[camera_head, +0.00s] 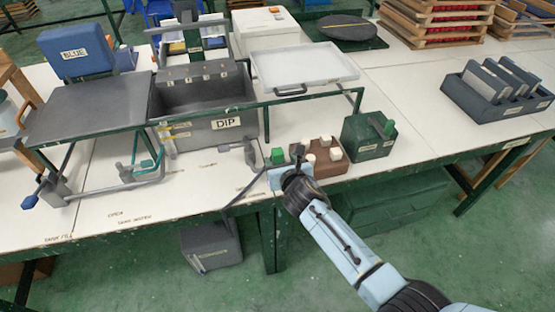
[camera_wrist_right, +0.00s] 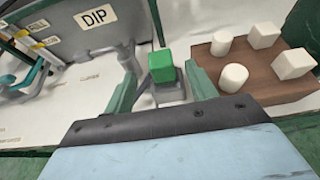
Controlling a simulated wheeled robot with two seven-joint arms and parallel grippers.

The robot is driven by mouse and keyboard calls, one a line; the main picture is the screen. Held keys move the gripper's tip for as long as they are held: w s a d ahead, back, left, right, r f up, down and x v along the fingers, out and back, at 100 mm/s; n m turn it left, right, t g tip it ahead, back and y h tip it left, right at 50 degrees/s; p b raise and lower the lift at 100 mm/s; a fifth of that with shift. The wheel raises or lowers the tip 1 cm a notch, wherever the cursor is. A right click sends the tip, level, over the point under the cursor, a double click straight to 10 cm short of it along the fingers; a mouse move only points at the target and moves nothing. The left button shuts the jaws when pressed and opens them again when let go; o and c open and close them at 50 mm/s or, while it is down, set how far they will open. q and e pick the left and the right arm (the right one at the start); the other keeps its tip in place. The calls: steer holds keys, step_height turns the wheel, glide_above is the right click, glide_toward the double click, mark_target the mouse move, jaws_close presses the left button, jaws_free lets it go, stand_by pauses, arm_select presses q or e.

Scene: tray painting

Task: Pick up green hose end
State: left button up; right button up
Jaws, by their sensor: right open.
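The green hose end (camera_head: 278,155) is a small green block at the front of the table, right of the grey DIP tank (camera_head: 215,110). In the right wrist view the green hose end (camera_wrist_right: 161,66) sits on a grey fitting between the two fingers. My right gripper (camera_wrist_right: 158,88) is open around it, with clear gaps on both sides. In the head view my right gripper (camera_head: 282,172) is at the table's front edge, just in front of the green end. My left gripper is not in view.
A brown wooden block (camera_head: 325,160) with several white pegs stands close on the right. A green box (camera_head: 368,136) is beyond it. A grey valve (camera_head: 240,148) and dark hose lie to the left.

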mark_target(279, 159)
steer(key=shift+w+a+f, duration=0.15)
steer(key=shift+w+f, duration=0.05)
steer(key=shift+w, duration=0.15)
steer(key=w+f+b, duration=0.2)
steer(key=w+b, duration=0.1)
steer(key=shift+a+f, duration=0.3)
steer(key=shift+w+a+f+b, duration=0.15)
steer(key=shift+w+b, duration=0.2)
steer(key=shift+w, duration=0.2)
steer(key=c, duration=1.1)
